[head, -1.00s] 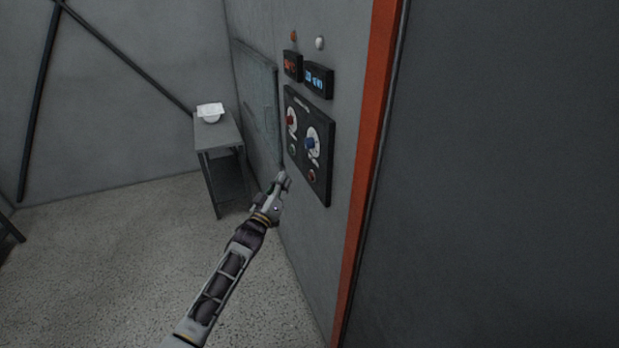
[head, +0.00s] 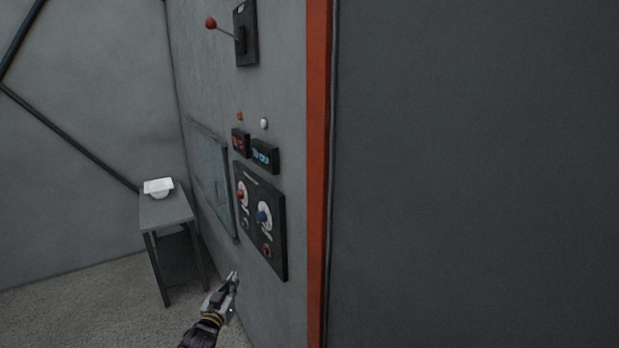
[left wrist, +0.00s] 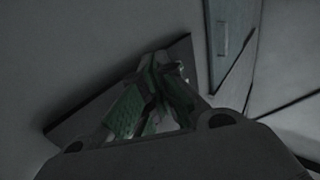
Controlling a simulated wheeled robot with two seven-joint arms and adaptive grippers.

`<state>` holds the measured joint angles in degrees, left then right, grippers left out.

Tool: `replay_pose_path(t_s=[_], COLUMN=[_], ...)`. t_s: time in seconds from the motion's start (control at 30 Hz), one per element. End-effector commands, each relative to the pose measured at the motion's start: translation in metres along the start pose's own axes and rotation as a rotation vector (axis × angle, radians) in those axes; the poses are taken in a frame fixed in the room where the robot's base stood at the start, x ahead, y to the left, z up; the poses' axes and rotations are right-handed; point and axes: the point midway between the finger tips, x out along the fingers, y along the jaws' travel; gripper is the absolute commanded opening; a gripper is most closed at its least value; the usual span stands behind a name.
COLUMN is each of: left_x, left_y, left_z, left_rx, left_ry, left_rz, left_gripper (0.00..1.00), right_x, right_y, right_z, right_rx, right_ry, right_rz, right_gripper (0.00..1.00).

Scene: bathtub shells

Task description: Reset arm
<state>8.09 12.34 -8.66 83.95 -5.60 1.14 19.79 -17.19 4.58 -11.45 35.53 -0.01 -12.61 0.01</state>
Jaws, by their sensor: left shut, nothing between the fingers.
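My left gripper (head: 233,278) is at the bottom of the head view, below and to the left of the dial panel, and apart from it. Its fingers are closed together with nothing between them. In the left wrist view its fingertips (left wrist: 165,62) meet in front of a dark panel that they partly hide. The dark control panel (head: 276,200) on the grey wall carries a red knob (head: 240,195) and a blue knob (head: 262,216). My right gripper is in neither view.
A red-balled lever (head: 211,23) sticks out of the wall above two small displays (head: 264,156). A small grey table (head: 166,211) with a white bowl-like item (head: 159,188) stands at the left. An orange-red edge strip (head: 317,150) borders a large dark surface at the right. Floor is clear at lower left.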

Motion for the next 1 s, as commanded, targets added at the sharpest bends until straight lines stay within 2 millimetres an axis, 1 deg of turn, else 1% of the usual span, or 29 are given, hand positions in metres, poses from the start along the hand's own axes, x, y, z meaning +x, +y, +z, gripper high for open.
replay_pose_path(t_s=[0.03, 0.17, 0.2, 0.27, 0.3, 0.37, 0.4, 0.47, 0.5, 0.57, 0.6, 0.77, 0.8, 0.97, 1.0], left_x=[-0.002, -0.01, -0.014, -0.021, -0.026, -0.036, -0.043, -0.055, -0.064, -0.079, -0.089, -0.133, -0.145, -0.197, -0.211], left_y=[-0.005, -0.018, -0.021, -0.025, -0.028, -0.031, -0.032, -0.034, -0.035, -0.036, -0.037, -0.036, -0.036, -0.032, -0.031], left_z=[0.023, 0.081, 0.099, 0.126, 0.143, 0.17, 0.186, 0.211, 0.228, 0.252, 0.268, 0.327, 0.342, 0.394, 0.406], left_rx=[0.029, 0.098, 0.116, 0.14, 0.153, 0.172, 0.182, 0.194, 0.201, 0.209, 0.215, 0.224, 0.225, 0.217, 0.214], left_ry=[-0.048, -0.17, -0.207, -0.264, -0.3, -0.356, -0.39, -0.442, -0.477, -0.527, -0.561, -0.688, -0.719, -0.839, -0.868], left_rz=[-0.012, -0.035, -0.04, -0.046, -0.048, -0.051, -0.052, -0.052, -0.052, -0.051, -0.05, -0.043, -0.042, -0.036, -0.034], left_gripper=[0.0, 0.0, 0.0, 0.0, 0.0, 0.0, 0.0, 0.0, 0.0, 0.0, 0.0, 0.0, 0.0, 0.0, 0.0], right_x=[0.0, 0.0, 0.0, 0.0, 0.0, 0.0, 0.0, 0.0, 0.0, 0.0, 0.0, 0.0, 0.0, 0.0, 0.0], right_y=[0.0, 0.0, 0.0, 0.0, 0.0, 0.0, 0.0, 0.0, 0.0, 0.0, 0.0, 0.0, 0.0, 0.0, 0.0], right_z=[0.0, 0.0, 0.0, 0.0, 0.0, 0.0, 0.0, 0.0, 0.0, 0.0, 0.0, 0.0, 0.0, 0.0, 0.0], right_rx=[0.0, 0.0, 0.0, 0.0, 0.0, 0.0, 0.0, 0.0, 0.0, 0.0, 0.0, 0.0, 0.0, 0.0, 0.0], right_ry=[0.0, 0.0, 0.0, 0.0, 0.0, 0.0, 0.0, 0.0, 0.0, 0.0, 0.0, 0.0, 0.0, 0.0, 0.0], right_rz=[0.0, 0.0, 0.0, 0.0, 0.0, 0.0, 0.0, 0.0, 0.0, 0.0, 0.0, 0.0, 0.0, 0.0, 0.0], right_gripper=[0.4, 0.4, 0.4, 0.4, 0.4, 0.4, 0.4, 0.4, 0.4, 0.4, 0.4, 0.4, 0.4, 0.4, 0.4])
